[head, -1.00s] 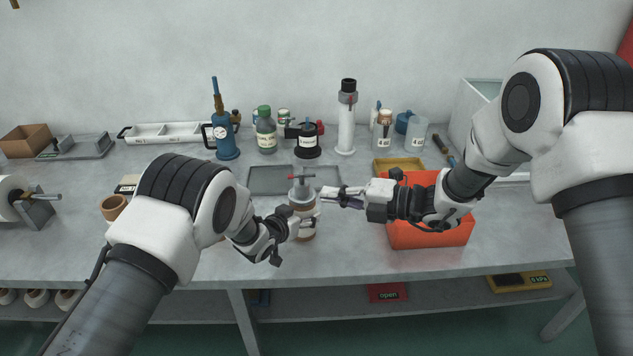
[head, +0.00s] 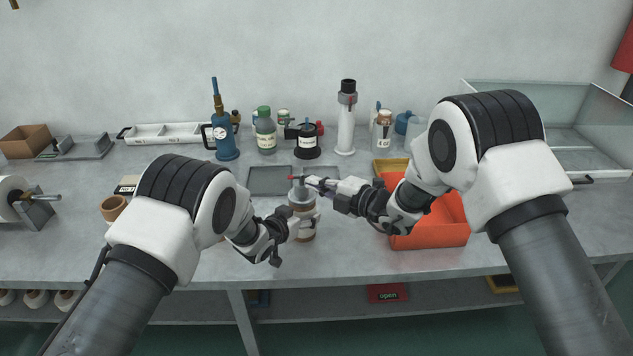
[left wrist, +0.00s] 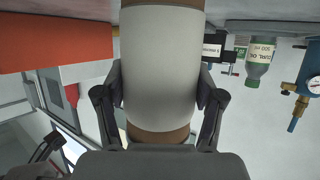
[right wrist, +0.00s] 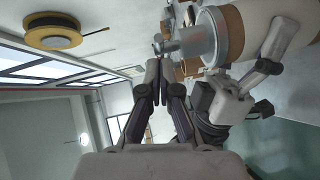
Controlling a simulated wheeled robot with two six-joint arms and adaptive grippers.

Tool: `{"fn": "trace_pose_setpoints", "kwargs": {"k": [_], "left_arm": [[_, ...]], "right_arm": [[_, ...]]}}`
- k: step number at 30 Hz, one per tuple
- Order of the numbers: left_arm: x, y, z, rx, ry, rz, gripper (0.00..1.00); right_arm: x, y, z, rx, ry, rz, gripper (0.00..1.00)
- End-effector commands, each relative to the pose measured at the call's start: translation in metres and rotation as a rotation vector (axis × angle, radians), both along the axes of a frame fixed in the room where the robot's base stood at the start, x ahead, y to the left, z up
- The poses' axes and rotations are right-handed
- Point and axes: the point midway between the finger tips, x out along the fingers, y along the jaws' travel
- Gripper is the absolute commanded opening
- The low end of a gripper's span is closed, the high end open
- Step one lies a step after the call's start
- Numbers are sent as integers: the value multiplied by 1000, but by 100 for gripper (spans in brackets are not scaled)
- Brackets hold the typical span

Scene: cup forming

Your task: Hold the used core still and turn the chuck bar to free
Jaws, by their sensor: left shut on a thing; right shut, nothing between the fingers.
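The used core (head: 302,230) stands upright on the bench, brown with a pale band and a grey chuck (head: 299,196) on top. It fills the middle of the left wrist view (left wrist: 160,70). My left gripper (head: 300,226) is shut around its pale band from the left. My right gripper (head: 312,182) is shut and empty beside the bar. In the right wrist view its closed fingers (right wrist: 157,68) are close by the bar (right wrist: 160,43); I cannot tell whether they touch.
An orange bin (head: 435,238) stands right of the core, under my right arm. A grey tray (head: 270,181) lies behind the core. A blue pump (head: 225,138), a green-capped bottle (head: 265,133) and a white column (head: 346,122) stand at the back. The front bench is clear.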

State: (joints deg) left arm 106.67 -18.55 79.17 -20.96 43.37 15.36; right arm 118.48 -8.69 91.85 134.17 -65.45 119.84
Motion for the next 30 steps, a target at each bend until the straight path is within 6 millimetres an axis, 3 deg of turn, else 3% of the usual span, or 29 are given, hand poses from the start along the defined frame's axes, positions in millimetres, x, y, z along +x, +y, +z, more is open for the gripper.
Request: {"fn": "trace_pose_setpoints", "kwargs": {"k": [5,30], "left_arm": [[-1,0,-3,1,6,0,30],[-1,0,-3,2,6,1,30]], "right_arm": [[10,0,-3,-1,1,1,0],[13,-1,-2,4,-1,75,0]]}}
